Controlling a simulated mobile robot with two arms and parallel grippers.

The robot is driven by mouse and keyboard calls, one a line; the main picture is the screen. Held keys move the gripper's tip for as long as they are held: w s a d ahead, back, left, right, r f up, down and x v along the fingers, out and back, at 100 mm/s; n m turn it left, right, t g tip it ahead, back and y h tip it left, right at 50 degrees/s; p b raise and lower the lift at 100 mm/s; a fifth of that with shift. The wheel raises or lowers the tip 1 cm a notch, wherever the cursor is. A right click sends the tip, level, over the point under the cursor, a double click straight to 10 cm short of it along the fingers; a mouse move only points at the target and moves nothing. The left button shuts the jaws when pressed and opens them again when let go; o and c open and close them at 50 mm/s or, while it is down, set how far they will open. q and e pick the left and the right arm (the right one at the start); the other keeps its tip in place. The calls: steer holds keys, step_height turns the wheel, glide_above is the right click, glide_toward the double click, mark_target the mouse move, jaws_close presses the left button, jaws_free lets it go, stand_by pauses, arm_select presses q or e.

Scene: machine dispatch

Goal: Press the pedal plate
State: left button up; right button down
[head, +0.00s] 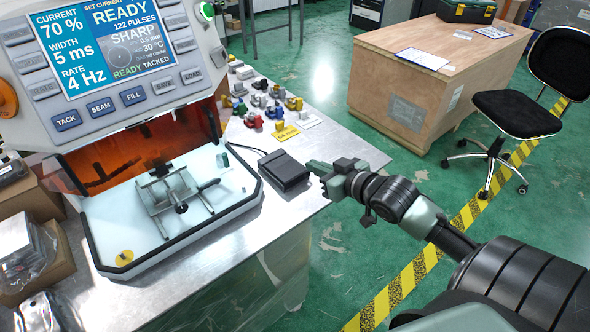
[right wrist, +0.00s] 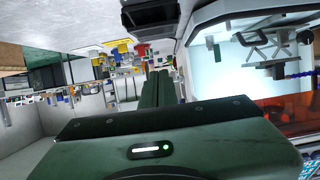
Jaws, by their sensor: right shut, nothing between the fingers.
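The pedal plate is the black, flat top of a small box (head: 284,168) on the metal table, just right of the welding machine's white tray. In the right wrist view the dark pedal (right wrist: 152,18) shows at the top, ahead of the fingertips. My right gripper (head: 316,170) is shut and empty, close beside the pedal's right side; I cannot tell whether it touches. Its shut fingers also show in the right wrist view (right wrist: 157,88). My left gripper is not in view.
The welding machine (head: 130,60) has a lit screen and an orange-lit opening. A metal clamp fixture (head: 172,195) stands on its tray. Small coloured parts (head: 262,102) lie behind the pedal. A wooden crate (head: 405,110) and a black chair (head: 515,112) stand right on the green floor.

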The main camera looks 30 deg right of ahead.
glide_above(295, 175)
steer(key=f, duration=0.2)
steer(key=shift+s+d+f, duration=0.1)
steer(key=shift+s+f, duration=0.1)
steer(key=shift+f, duration=0.1)
steer(key=f, duration=0.3)
steer(key=shift+w+f+p, duration=0.25)
steer(key=shift+w+p, duration=0.1)
steer(key=shift+s+f, duration=0.1)
steer(key=shift+f, duration=0.45)
